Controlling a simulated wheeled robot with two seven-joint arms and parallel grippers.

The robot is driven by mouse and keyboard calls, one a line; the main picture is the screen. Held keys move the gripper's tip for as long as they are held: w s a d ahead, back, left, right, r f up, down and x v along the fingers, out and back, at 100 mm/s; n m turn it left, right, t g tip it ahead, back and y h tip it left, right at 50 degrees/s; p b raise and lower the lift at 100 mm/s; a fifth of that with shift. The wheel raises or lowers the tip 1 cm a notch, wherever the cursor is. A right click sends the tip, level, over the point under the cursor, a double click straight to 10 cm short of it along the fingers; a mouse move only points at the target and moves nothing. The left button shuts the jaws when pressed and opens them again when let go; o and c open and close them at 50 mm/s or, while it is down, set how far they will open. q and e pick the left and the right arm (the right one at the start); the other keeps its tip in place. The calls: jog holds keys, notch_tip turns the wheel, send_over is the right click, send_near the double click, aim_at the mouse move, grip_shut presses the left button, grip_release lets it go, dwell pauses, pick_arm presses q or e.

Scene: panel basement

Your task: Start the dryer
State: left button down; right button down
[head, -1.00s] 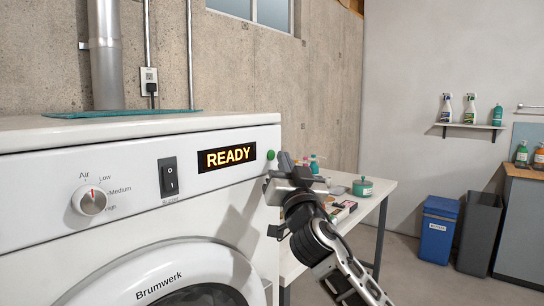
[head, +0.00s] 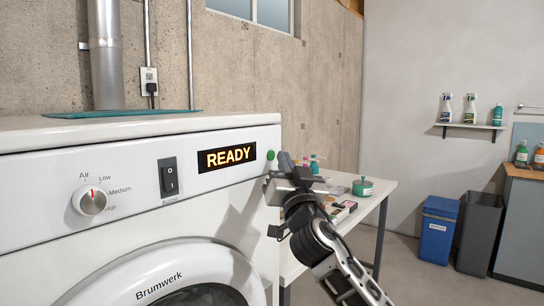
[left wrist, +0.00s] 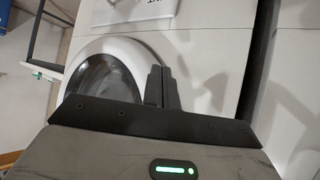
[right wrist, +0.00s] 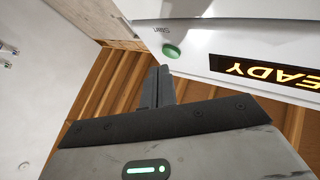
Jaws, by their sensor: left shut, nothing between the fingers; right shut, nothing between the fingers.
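The white dryer (head: 130,240) fills the left of the head view. Its panel carries a dial (head: 90,200), a black rocker switch (head: 168,177) labelled Buzzer, a lit display (head: 227,157) reading READY, and a round green button (head: 271,155) at the right end. My right gripper (head: 284,160) is shut and empty, just right of the green button. In the right wrist view its fingertips (right wrist: 159,70) are close to the green button (right wrist: 172,51), seemingly apart from it. My left gripper (left wrist: 160,70) is shut and empty, in front of the dryer's round door (left wrist: 105,75); the head view does not show it.
A white table (head: 375,190) with jars and small items stands right of the dryer, behind my right arm. A blue bin (head: 437,230) and a grey bin (head: 478,232) stand farther back. A teal cloth (head: 120,114) lies on the dryer top.

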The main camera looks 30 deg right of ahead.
jog(key=shift+w, duration=0.15)
dwell(0.4)
jog(key=shift+w+a+b, duration=0.15)
jog(key=shift+w+b, duration=0.1)
jog(key=shift+b, duration=0.05)
